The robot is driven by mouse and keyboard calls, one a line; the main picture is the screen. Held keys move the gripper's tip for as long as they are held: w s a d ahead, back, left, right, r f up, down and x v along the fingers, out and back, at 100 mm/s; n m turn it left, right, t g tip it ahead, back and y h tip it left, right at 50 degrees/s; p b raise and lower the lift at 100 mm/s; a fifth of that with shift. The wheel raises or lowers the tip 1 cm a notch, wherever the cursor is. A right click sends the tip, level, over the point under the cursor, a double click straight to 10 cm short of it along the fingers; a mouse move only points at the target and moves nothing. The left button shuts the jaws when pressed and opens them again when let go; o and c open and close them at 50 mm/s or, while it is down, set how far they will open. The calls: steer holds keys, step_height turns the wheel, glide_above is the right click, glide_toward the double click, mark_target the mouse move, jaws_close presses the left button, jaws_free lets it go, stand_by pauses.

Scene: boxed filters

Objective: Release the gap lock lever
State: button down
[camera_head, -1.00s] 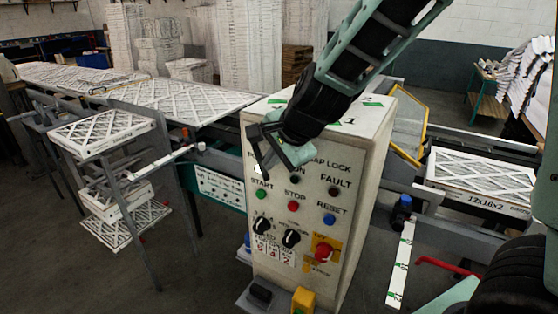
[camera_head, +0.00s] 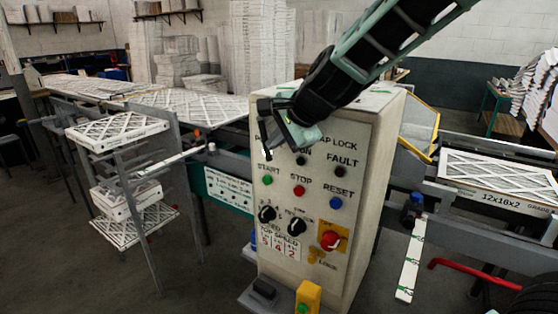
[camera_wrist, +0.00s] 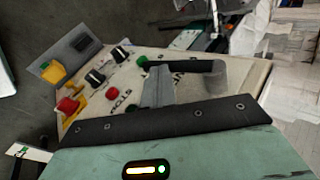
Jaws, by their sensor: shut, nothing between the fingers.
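The beige control box (camera_head: 372,150) stands at the centre of the head view, with a partly covered "GAP LOCK" label (camera_head: 335,143) at the top of its face. My gripper (camera_head: 268,150) is shut and empty, with its dark fingers before the upper left of the panel, above the green START button (camera_head: 267,180). It covers part of the label row; contact with the panel is unclear. In the wrist view, a black bar (camera_wrist: 188,66) and grey cylinder (camera_wrist: 216,76) lie across the panel (camera_wrist: 80,130); I cannot tell whether they are a lever. A red-handled lever (camera_head: 475,272) is at the right.
The panel also has a red STOP button (camera_head: 299,190), a blue RESET button (camera_head: 336,203), black knobs (camera_head: 297,226) and a red knob on yellow (camera_head: 330,240). Boxed filters (camera_head: 500,175) lie on the conveyor at right; more filters (camera_head: 115,127) are stacked left.

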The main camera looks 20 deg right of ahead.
steer(key=f+b, duration=0.1)
steer(key=b, duration=0.2)
steer(key=shift+w+t, duration=0.1)
steer(key=shift+t, duration=0.2)
steer(key=shift+a, duration=0.1)
steer(key=shift+w+a+f, duration=0.1)
steer(key=shift+w+a, duration=0.1)
steer(key=shift+w, duration=0.1)
